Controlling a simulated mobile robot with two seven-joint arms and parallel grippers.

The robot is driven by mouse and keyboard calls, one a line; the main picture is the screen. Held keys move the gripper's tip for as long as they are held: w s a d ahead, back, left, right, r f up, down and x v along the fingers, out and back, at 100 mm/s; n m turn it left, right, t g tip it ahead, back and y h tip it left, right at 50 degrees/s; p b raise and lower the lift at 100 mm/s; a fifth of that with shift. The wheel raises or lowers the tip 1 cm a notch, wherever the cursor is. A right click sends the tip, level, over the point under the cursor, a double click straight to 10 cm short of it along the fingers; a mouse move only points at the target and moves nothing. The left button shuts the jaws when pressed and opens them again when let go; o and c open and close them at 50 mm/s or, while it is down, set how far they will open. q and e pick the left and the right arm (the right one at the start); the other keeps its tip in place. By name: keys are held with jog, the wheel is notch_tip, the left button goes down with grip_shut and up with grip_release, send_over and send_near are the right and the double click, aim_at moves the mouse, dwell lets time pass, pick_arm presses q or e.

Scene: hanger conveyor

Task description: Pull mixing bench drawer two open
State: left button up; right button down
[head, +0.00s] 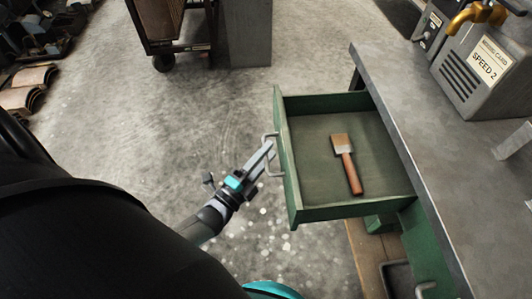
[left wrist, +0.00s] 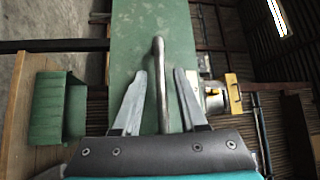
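A green drawer (head: 345,212) stands pulled out from under the grey bench top, and its inside shows. Its pale bar handle (head: 267,139) is on the front panel, which faces left. My left gripper (head: 268,149) is at this handle. In the left wrist view the handle (left wrist: 160,78) runs between the two fingers (left wrist: 158,88), with a gap on each side, in front of the green panel (left wrist: 185,38). The fingers are apart and not closed on the bar. I cannot tell the drawer's number. My right gripper is not in view.
A brush with a wooden handle (head: 348,165) lies in the drawer. The bench top (head: 430,130) carries a grey box labelled "SPEED 2" (head: 480,70). A wheeled cart (head: 165,25) stands at the back. The floor left of the drawer is clear.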

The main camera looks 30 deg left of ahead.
pick_arm(q)
jog(key=s+a+f, duration=0.2)
jog(key=s, duration=1.3)
jog(key=shift+p, duration=0.45)
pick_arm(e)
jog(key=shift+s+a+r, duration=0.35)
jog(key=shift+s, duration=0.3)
pick_arm(q)
jog(key=shift+w+f, duration=0.1)
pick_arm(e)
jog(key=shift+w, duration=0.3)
